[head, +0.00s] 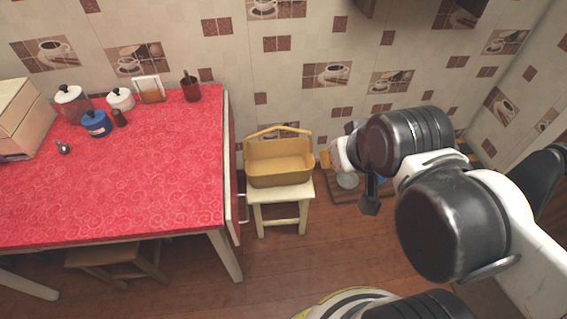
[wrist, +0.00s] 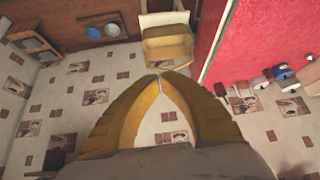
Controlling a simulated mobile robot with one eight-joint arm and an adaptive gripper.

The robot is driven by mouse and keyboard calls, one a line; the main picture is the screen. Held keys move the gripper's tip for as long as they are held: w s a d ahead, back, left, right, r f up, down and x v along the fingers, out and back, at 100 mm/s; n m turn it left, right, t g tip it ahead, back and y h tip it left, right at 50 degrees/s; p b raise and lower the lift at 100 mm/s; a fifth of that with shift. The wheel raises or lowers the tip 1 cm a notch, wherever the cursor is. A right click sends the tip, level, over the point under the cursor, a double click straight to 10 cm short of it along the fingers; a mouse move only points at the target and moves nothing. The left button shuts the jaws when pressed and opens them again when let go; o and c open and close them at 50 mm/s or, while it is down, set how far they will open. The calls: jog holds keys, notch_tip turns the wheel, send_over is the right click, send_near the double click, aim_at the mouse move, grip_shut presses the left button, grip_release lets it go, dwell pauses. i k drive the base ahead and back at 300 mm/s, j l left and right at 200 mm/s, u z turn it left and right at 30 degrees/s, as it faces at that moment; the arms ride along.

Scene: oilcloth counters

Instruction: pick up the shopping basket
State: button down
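The shopping basket (head: 281,165) is yellow-tan with an arched handle standing up at its back. It rests upright on a small cream stool (head: 281,193) beside the table. In the wrist view the basket (wrist: 167,48) appears just beyond my fingertips, seen upside down. My gripper (wrist: 159,77) has yellow fingers whose tips meet or nearly meet, with nothing between them. In the head view my gripper (head: 325,160) is to the right of the basket, apart from it, and mostly hidden behind my arm.
The tiled wall is behind. A wooden board or tray (head: 345,192) lies low to the right. Floor in front of the stool is clear.

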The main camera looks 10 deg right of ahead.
aim_at(286, 161)
jog(key=j+z, duration=0.35)
jog(key=j, duration=0.2)
jog(key=k+j+z, duration=0.1)
jog(key=j+z, duration=0.25)
jog(key=j, duration=0.2)
